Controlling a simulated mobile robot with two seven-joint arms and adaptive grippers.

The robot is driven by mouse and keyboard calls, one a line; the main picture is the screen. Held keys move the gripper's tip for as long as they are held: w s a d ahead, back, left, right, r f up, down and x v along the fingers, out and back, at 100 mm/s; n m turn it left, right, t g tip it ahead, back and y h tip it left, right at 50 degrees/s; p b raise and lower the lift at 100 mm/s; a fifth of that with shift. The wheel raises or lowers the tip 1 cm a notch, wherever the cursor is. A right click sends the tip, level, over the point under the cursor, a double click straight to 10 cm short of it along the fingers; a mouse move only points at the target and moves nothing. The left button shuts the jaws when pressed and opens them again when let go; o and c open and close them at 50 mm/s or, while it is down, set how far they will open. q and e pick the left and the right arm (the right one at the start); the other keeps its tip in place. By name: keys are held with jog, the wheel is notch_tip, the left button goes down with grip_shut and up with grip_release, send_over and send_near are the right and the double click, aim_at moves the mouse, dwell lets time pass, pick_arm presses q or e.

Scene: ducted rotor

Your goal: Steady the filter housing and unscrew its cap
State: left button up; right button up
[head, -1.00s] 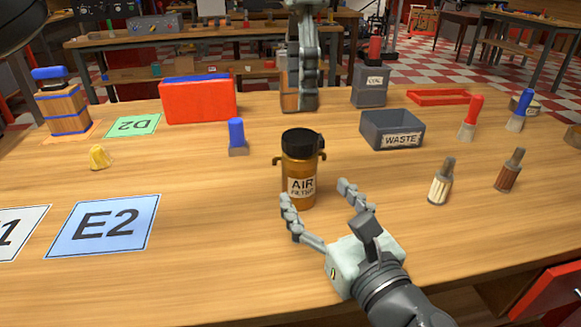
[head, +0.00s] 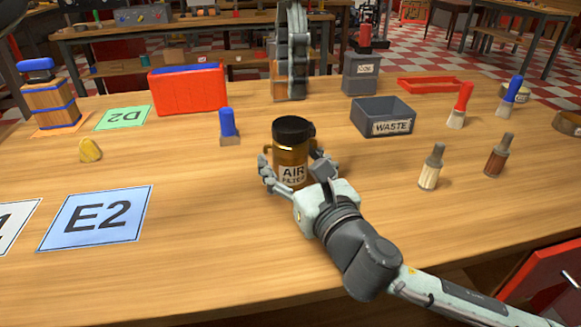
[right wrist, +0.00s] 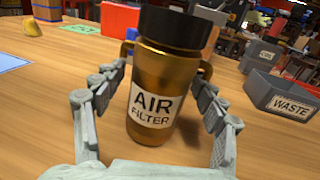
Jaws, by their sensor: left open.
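The filter housing (head: 292,158) is an amber cylinder with an "AIR FILTER" label and small side lugs, standing upright on the table. Its black cap (head: 293,129) sits on top. My right gripper (head: 292,164) is open, one finger on each side of the housing's body; a small gap seems to show on both sides.
A grey WASTE bin (head: 382,125) stands to the right of the housing. A blue-topped peg (head: 229,125) and red box (head: 188,92) stand to the left. Several brushes or handles (head: 431,168) stand at right.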

aim_at(291, 123)
grip_shut()
pick_arm(q)
jog(key=m, duration=0.6)
jog(key=shift+s+d+m, duration=0.1)
jog(key=shift+m, duration=0.3)
jog(key=m, duration=0.4)
jog(key=shift+m, duration=0.3)
jog(key=m, duration=0.4)
jog(key=shift+m, duration=0.3)
jog(key=m, duration=0.5)
jog(key=shift+m, duration=0.4)
jog(key=shift+f+m, duration=0.3)
notch_tip(291, 123, down, 7)
jog(key=shift+f, duration=0.2)
jog(key=shift+c, duration=0.6)
